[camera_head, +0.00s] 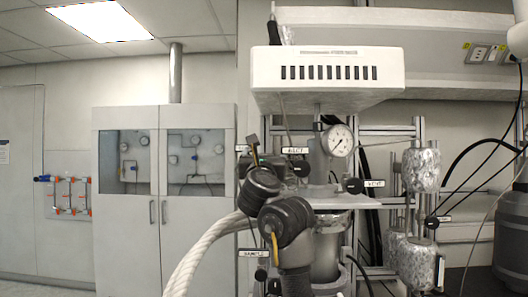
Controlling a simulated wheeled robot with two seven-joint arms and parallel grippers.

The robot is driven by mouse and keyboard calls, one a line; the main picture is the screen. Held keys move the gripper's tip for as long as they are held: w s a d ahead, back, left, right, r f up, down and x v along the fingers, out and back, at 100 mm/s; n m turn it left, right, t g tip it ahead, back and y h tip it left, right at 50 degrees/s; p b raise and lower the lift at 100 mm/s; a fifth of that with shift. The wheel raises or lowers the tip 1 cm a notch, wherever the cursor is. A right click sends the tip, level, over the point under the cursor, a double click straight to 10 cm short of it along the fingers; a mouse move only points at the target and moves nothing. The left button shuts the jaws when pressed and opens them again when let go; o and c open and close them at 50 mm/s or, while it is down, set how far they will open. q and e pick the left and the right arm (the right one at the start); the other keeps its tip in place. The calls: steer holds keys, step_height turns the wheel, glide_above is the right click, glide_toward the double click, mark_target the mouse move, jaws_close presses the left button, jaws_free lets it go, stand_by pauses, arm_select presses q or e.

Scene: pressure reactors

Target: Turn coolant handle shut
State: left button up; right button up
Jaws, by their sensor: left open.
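My left arm rises dark in front of the central reactor (327,255). My left gripper (254,150) is small at its upper end, left of the gauge and beside the black knob near the INLET label (295,150). It is open, and I see nothing held in it. No handle in view can be read as the coolant one; my arm hides part of the reactor's left side. Black knobs show by the VENT label (374,183) and the SAMPLE label (253,253). My right gripper is not in view.
A round pressure gauge (338,140) sits under a white slotted box (327,76). A thick pale braided hose (205,252) curves at the left of my arm. Foil-wrapped cylinders (421,170) stand on the right. A grey fume cabinet (127,235) stands behind at left.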

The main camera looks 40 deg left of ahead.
arm_select(q)
steer(key=shift+w+a, duration=0.1)
steer(key=shift+w, duration=0.05)
steer(key=shift+c, duration=0.4)
steer(key=c, duration=0.9)
